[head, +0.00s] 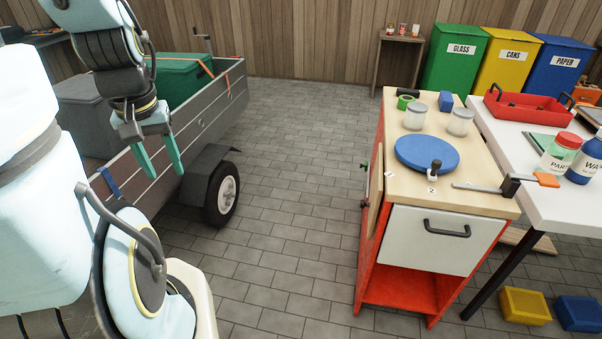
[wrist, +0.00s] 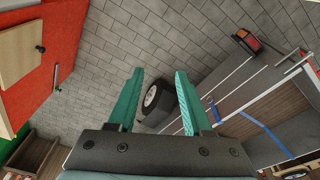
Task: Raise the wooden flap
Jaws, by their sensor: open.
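The wooden flap (head: 374,205) is a tan panel hanging down on the left side of the red cabinet (head: 400,292), seen nearly edge-on. In the wrist view a tan panel with a small dark knob, which looks like the same flap (wrist: 20,52), stands at the upper left against the red side. My gripper (head: 168,178) has two teal fingers, spread apart and empty. It hangs in front of the trailer at the left, well away from the flap. The fingers also show in the wrist view (wrist: 159,72), over the paved floor, with nothing between them.
The grey trailer (head: 205,128) with a wheel (head: 228,194) stands beside my gripper. Paved floor (head: 290,190) lies clear between trailer and cabinet. A blue disc (head: 427,154) and jars (head: 460,121) sit on the cabinet top. A white table (head: 545,190) adjoins at the right.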

